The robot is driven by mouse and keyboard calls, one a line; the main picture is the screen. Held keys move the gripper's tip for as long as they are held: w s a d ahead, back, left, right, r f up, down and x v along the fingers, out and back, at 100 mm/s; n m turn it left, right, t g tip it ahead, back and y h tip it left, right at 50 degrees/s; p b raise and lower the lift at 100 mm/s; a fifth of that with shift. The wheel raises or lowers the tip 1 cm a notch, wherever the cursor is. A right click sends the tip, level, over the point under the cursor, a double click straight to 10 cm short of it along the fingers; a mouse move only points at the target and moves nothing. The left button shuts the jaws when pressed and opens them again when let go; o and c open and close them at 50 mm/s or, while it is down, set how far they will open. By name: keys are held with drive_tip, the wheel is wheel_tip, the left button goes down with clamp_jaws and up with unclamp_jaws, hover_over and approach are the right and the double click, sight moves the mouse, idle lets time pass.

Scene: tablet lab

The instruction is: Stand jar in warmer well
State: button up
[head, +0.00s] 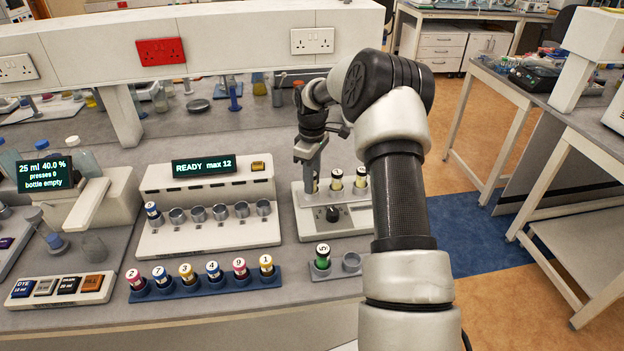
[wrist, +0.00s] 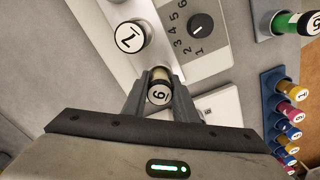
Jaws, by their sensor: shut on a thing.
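My gripper (head: 314,168) is over the left end of a white unit with a dial (head: 320,226), which looks like the warmer. Its fingers, also in the wrist view (wrist: 161,88), are shut on a small jar (wrist: 159,93) with a white lid label reading 6 or 9.
A blue rack (head: 205,287) of numbered jars stands in front. A small rack (head: 335,273) holds a green jar (head: 322,257) beside an empty place. Left is a white block (head: 210,238) with a row of wells and a "READY max 12" display (head: 203,166); one jar (head: 153,213) stands at its left end.

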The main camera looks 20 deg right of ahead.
drive_tip(key=shift+f, duration=0.2)
drive_tip(key=o, duration=1.1)
wheel_tip(320, 180, up, 18)
drive_tip(key=shift+f, duration=0.25)
